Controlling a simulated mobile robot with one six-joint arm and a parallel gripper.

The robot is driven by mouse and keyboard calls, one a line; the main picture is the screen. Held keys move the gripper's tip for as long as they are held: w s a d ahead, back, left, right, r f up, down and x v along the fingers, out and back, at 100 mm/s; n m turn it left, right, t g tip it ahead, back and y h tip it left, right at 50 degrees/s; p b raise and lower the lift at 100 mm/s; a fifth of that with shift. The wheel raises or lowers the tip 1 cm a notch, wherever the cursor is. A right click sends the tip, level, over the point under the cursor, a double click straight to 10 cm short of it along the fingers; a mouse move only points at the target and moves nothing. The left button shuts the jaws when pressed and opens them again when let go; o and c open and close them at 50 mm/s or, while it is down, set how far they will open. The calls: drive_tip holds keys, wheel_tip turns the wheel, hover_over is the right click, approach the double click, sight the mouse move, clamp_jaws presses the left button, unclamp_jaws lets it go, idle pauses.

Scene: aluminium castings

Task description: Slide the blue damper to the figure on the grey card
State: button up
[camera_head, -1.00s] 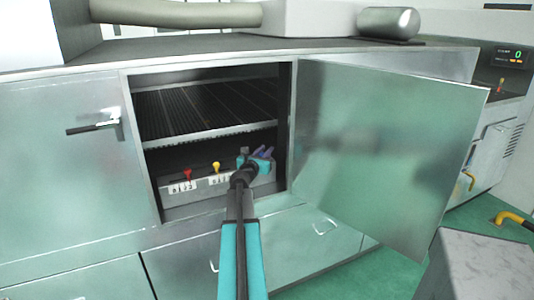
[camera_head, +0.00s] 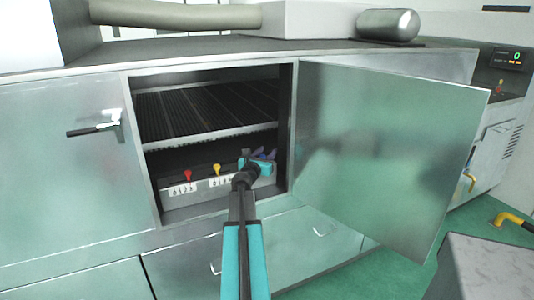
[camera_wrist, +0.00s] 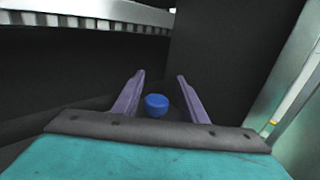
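The blue damper's round knob (camera_wrist: 156,104) shows in the wrist view between the two purple fingers of my gripper (camera_wrist: 160,85). The fingers stand apart on either side of it, with a gap visible on both sides. In the head view my gripper (camera_head: 264,154) is inside the open cabinet, at the right end of the grey damper panel, and it hides the blue damper there. I cannot see the grey card or its figure in either view.
A red knob (camera_head: 188,174) and a yellow knob (camera_head: 217,169) stand on the panel (camera_head: 200,196) to the left, above scales with digits. A ribbed shelf (camera_head: 205,138) lies above. The open cabinet door (camera_head: 385,150) is close on the right.

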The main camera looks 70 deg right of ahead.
drive_tip(key=a+b, duration=0.1)
drive_tip(key=a, duration=1.2)
drive_tip(key=shift+s+a, duration=0.25)
drive_tip(key=shift+s, duration=0.15)
idle(0.6)
